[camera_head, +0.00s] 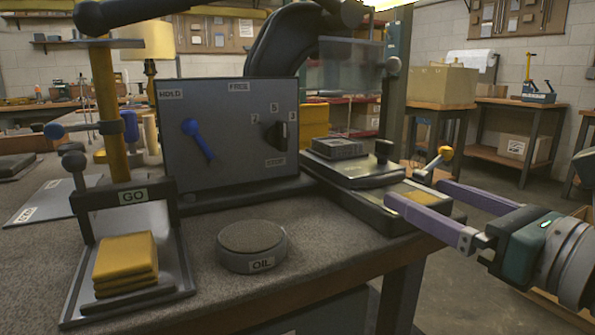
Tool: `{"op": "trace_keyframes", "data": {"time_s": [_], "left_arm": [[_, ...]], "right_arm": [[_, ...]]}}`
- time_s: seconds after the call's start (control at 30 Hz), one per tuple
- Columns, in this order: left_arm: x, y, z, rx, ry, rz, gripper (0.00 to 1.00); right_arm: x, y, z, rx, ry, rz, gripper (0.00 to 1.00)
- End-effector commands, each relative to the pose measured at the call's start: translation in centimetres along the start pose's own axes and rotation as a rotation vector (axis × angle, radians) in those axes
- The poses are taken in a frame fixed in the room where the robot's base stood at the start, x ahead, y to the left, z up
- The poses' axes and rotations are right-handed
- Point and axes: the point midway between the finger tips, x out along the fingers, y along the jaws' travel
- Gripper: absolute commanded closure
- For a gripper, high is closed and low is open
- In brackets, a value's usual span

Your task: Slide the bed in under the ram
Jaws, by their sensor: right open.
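The bed (352,174) looks to be the dark flat slide at the right end of the bench. It carries a grey block (338,148) and has an upright black knob (384,150) at its right end. It sits on a longer dark base (372,210) with a yellow patch. The black curved press frame (285,45) rises behind the panel; the ram itself is not clearly visible. My right gripper (414,192) is open, its purple fingers spread over the right end of the base, apart from the knob. My left gripper is out of view.
A control panel (235,135) with a blue pointer stands left of the bed. An oil tin (252,245) and a GO stand (125,245) with yellow pads are on the bench front. A clear guard (345,68) hangs above. An orange-knobbed lever (436,162) is near my fingers.

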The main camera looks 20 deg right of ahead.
Motion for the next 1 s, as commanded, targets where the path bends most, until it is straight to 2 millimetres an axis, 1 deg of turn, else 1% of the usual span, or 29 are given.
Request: {"op": "trace_keyframes", "data": {"time_s": [0.03, 0.1, 0.3, 0.47, 0.73, 0.77, 1.0], "left_arm": [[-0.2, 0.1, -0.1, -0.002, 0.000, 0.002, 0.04], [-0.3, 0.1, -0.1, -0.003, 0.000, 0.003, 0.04], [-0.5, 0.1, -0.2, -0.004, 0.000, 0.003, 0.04], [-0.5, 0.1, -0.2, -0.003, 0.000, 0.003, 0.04], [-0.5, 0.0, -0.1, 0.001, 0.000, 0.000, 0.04], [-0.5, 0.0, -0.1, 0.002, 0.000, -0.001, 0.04], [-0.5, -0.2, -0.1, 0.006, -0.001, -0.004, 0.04]], "right_arm": [[0.9, 0.0, 0.2, -0.001, -0.003, 0.001, 0.00], [2.0, 0.0, 0.2, 0.001, -0.003, 0.001, 0.00], [4.3, 0.0, 0.1, 0.002, -0.002, 0.000, 0.00], [5.0, 0.0, 0.0, 0.001, 0.000, 0.000, 0.00], [5.1, 0.0, 0.0, 0.001, 0.001, 0.001, 0.00], [5.1, 0.0, 0.0, 0.001, 0.000, 0.001, 0.02], [5.1, 0.1, 0.0, 0.001, 0.000, 0.002, 0.29]]}}
